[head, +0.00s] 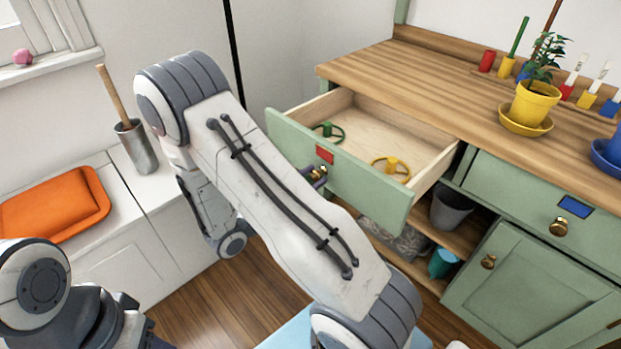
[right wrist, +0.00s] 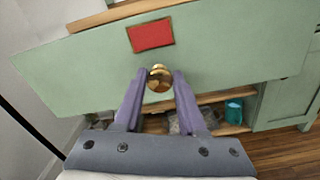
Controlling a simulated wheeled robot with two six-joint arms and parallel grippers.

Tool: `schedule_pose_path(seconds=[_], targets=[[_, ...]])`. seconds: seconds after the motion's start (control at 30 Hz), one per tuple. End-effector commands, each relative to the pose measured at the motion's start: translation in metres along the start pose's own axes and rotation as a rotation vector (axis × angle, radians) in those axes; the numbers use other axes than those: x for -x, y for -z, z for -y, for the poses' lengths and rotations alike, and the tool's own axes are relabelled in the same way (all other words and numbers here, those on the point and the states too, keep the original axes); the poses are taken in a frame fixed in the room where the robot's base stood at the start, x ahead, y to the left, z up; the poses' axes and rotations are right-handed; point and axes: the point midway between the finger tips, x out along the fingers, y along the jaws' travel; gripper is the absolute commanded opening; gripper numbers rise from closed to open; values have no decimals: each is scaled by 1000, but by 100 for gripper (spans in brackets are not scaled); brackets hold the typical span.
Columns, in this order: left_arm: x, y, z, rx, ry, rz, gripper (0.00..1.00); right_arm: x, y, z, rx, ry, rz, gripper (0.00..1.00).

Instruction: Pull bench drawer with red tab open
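The green bench drawer with the red tab (head: 325,154) is pulled well out of the wooden-topped bench, and its pale wooden inside shows. A green wheel-shaped item (head: 328,131) and a yellow one (head: 391,168) lie in it. The red tab also shows in the right wrist view (right wrist: 151,35), above the round brass knob (right wrist: 160,80). My right gripper (head: 317,175) is at the drawer front; in the wrist view its two purple fingers (right wrist: 159,82) press on the knob from both sides. My left arm shows at the lower left, but its fingers do not show.
A closed drawer with a blue tab (head: 574,207) and a cupboard door (head: 535,290) are at the right. A shelf under the open drawer holds a grey bucket (head: 451,208) and a teal cup (head: 443,263). A potted plant (head: 533,105) stands on the bench top.

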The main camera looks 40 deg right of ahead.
Motion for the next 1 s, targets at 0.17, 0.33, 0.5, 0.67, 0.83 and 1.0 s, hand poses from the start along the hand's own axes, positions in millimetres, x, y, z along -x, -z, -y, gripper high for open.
schedule_pose_path(seconds=[0.17,0.33,0.5,0.67,0.83,1.0], targets=[[0,0,0,0,0,0,50,0,0,0,0,0,0,0],[0,0,0,0,0,0,50,0,0,0,0,1,0,0],[0,0,0,0,0,0,50,0,0,0,-1,1,0,0],[0,0,0,0,0,0,50,0,0,0,-1,1,0,0],[0,0,0,0,0,0,50,0,0,0,-1,1,0,0],[0,0,0,0,0,0,50,0,0,0,-1,1,0,0]])
